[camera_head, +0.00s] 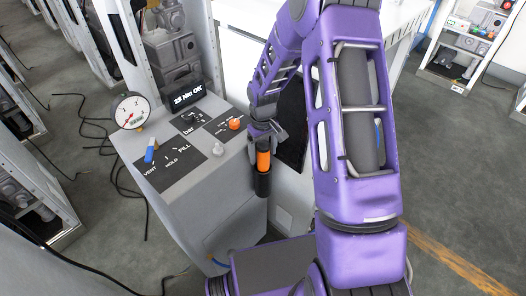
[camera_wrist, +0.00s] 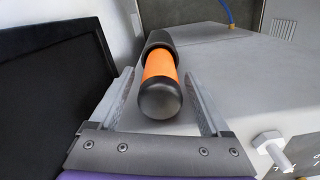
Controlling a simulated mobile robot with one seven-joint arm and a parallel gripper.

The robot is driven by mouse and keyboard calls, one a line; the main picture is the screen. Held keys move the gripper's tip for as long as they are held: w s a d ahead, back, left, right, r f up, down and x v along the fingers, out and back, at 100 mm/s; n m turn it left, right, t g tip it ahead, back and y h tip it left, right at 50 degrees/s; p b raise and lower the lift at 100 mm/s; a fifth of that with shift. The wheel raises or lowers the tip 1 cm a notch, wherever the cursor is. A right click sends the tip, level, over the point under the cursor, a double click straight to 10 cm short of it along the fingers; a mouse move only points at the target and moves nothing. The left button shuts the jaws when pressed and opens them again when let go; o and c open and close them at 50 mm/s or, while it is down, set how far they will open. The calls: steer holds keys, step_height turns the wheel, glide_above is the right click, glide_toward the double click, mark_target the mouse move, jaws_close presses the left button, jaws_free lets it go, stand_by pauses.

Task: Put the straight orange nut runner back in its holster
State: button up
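The straight orange nut runner (camera_head: 263,160) stands upright in its black holster (camera_head: 262,186) on the side of the grey cabinet. In the wrist view the orange nut runner (camera_wrist: 160,66) has its black rounded end toward the camera, and its far end goes into the dark holster (camera_wrist: 158,40). My gripper (camera_head: 264,138) is right above it, around its upper end. In the wrist view the fingers of my gripper (camera_wrist: 162,100) are spread on both sides of the nut runner, with gaps showing. How deep the tool sits is hidden.
The grey cabinet (camera_head: 190,205) carries a pressure gauge (camera_head: 131,111), a lit display (camera_head: 187,96), a blue lever (camera_head: 151,151) and an orange knob (camera_head: 235,124). A black panel (camera_wrist: 50,95) stands close on the left in the wrist view. Cables lie on the floor at left.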

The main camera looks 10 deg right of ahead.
step_height(320, 180, up, 12)
steer(key=shift+r+p, duration=0.1)
steer(key=shift+p, duration=0.35)
stand_by(0.5)
